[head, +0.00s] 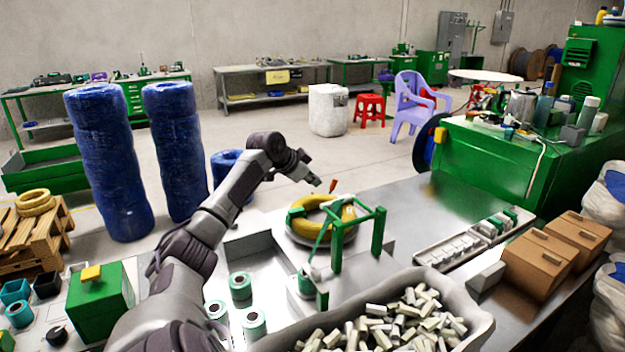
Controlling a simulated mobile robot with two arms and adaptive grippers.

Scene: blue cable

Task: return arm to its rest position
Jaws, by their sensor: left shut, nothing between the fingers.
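My left arm comes in from the bottom left and reaches up over the metal workbench (405,205). My left gripper (315,181) is at its end, small and dark, shut with nothing held. It is in the air above and behind a yellow coil (303,222), apart from it as far as I can tell. My right gripper does not show.
A tray of pale blocks (400,320) stands at the front. Brown boxes (545,255) and a parts rack (460,245) are to the right. Teal spools (240,286) and a green box (98,305) are at the left. Tall blue rolls (105,165) stand on the floor behind.

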